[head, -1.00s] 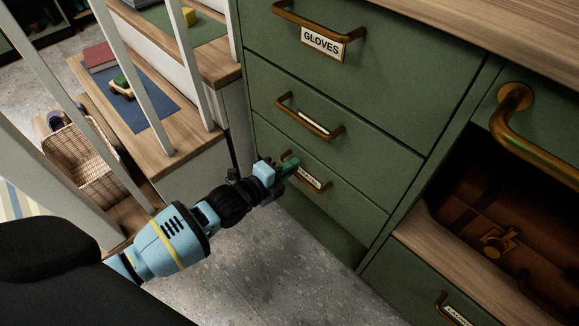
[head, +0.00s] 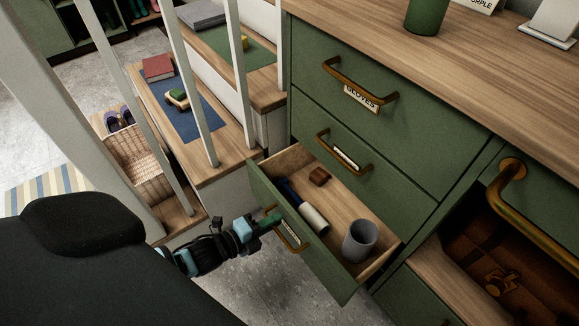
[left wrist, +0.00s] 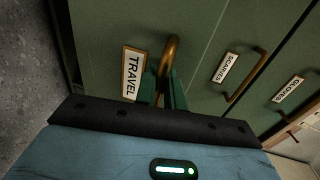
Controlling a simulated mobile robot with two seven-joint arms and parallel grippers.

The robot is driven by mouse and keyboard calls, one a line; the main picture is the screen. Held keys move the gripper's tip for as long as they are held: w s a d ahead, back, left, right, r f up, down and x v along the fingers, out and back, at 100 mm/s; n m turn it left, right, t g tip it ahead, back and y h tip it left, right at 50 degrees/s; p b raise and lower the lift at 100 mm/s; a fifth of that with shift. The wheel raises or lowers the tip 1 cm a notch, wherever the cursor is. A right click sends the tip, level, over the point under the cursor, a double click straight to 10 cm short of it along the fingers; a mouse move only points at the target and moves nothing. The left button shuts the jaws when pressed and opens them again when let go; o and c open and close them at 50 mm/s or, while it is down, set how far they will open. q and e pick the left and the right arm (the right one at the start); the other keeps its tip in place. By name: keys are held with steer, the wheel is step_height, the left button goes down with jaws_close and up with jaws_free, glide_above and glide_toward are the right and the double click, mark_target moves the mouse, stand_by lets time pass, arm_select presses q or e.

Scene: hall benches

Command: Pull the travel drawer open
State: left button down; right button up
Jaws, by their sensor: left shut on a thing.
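The travel drawer (head: 322,270) is the lowest of three green drawers and stands well open in the head view. Inside lie a grey cup (head: 360,241), a dark blue and pale cylinder-like object (head: 313,218) and a small brown block (head: 319,176). My left gripper (head: 272,218) is at the drawer's brass handle (head: 294,241), in front of the drawer front. In the left wrist view its green fingers (left wrist: 163,92) are shut on the handle (left wrist: 171,52), beside the TRAVEL label (left wrist: 132,73). My right gripper is not in view.
The gloves drawer (head: 340,105) and the scarves drawer (head: 345,132) above are shut. White balusters (head: 195,85) and wooden steps (head: 200,165) with a wicker basket (head: 140,165) stand to the left. A brown suitcase (head: 510,260) sits in an open compartment at right.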

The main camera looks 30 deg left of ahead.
arm_select(q)
steer(key=v, duration=0.2)
steer(key=f+p+v, duration=0.1)
steer(key=v, duration=0.2)
steer(key=shift+s, duration=0.1)
steer(key=c, duration=1.6)
jaws_free()
steer(key=shift+o, duration=0.2)
steer(key=p+v, duration=0.2)
steer(key=v, duration=0.6)
